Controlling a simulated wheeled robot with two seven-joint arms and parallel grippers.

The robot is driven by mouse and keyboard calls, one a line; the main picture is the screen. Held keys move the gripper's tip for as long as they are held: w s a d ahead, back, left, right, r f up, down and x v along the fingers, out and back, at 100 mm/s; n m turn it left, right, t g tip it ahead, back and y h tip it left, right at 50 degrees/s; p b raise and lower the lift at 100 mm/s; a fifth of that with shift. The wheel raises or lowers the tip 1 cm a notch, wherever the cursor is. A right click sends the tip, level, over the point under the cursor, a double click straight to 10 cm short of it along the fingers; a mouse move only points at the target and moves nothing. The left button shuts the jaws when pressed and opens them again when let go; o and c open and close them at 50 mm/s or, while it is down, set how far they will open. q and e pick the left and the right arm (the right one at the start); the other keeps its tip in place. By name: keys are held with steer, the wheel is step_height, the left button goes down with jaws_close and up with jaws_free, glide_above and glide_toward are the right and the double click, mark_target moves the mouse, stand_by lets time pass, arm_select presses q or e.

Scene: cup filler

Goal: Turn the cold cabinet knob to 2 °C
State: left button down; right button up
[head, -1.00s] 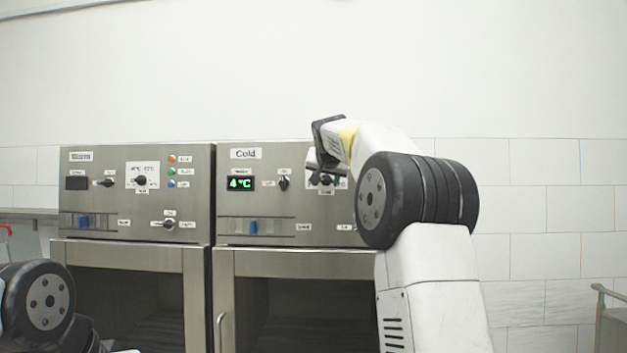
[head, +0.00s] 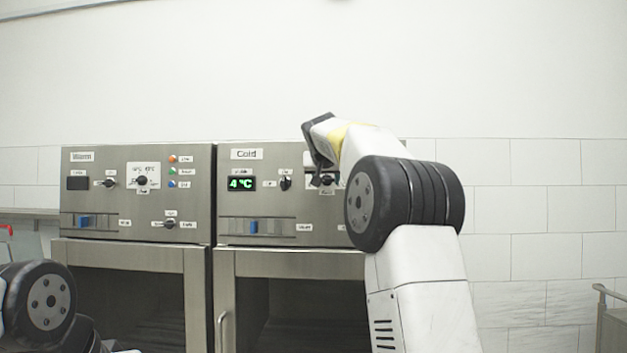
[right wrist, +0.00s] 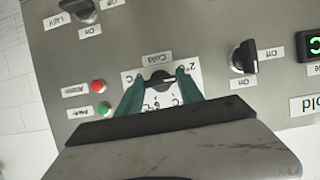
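The cold cabinet (head: 340,232) has a steel front panel, and its green display (head: 241,183) reads 4 °C. Its dark temperature knob (head: 327,179) is partly covered by my right gripper (head: 318,162) in the head view. In the right wrist view, which is upside down, the knob (right wrist: 157,77) sits on a white scale plate marked in °C. The green fingers of my right gripper (right wrist: 159,82) are apart, one on each side of the knob, with gaps visible. I cannot tell how far their tips are from the panel. My left gripper is out of view.
Another black knob (right wrist: 243,57) with On and Off labels is beside the temperature knob. Red (right wrist: 98,86) and green (right wrist: 103,108) buttons are on its other side. The warm cabinet (head: 105,228) stands to the left. A cart (head: 610,320) is at the far right.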

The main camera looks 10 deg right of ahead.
steer(key=o, duration=0.4)
steer(key=v, duration=0.7)
steer(key=shift+s+a+r, duration=0.1)
steer(key=shift+s+r, duration=0.05)
steer(key=shift+s, duration=0.2)
